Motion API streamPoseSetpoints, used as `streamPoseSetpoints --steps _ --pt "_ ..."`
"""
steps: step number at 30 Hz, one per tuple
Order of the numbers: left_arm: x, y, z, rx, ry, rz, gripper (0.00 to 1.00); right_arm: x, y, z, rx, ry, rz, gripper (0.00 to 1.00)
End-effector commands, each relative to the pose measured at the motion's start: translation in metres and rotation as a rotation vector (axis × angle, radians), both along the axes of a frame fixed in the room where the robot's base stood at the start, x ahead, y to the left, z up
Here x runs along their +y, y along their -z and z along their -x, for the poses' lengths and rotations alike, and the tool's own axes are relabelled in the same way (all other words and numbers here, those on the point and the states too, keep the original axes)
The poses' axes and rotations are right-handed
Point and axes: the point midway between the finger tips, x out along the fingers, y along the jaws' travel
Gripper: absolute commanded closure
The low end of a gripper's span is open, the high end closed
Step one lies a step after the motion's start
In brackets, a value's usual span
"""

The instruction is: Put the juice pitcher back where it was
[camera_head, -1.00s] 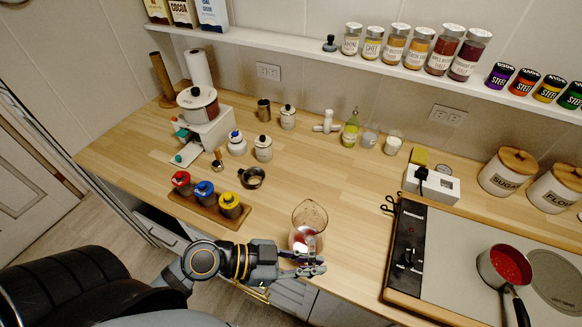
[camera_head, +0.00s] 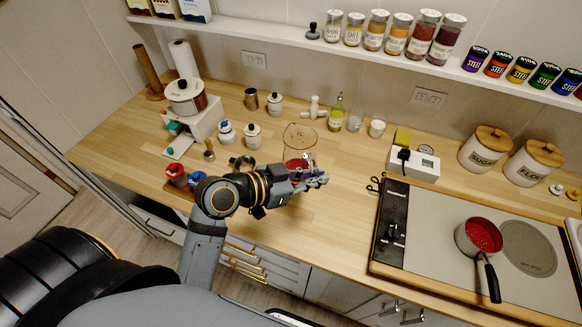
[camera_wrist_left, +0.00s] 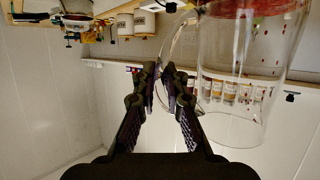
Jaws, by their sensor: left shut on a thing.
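The clear glass juice pitcher (camera_head: 299,137) with red juice low inside is over the back middle of the counter in the head view. My left gripper (camera_head: 315,181) is in front of it and hides its base, so I cannot tell if it touches the counter. In the left wrist view the picture is upside down. There the left gripper (camera_wrist_left: 176,88) is closed around the handle of the pitcher (camera_wrist_left: 245,105). My right gripper is not in view.
A green bottle (camera_head: 336,113) and small white cups stand behind and right of the pitcher. White jars (camera_head: 253,136) stand to its left. The stove (camera_head: 440,220) is at right. The front middle counter (camera_head: 325,230) is clear.

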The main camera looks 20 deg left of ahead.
Motion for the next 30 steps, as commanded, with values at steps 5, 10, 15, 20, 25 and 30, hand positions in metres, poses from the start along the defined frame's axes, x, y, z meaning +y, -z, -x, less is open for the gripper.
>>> streamPoseSetpoints --steps 5,10,15,20,25,30 --pt "0.012 0.019 -0.018 -0.013 0.003 -0.014 1.00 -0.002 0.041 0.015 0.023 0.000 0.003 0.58" --pt "0.019 0.027 -0.030 -0.015 0.006 -0.009 1.00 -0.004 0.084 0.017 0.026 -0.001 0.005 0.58" --pt "0.030 0.033 -0.047 -0.010 0.002 -0.012 1.00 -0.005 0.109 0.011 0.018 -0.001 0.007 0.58" --pt "0.048 0.036 -0.073 0.000 -0.002 -0.004 1.00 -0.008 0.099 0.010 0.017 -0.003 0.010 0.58" --pt "0.061 0.068 -0.095 0.000 -0.003 0.001 1.00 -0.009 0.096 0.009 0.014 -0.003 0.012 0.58" --pt "0.069 0.087 -0.109 -0.004 0.000 0.000 1.00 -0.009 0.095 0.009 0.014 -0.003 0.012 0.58"
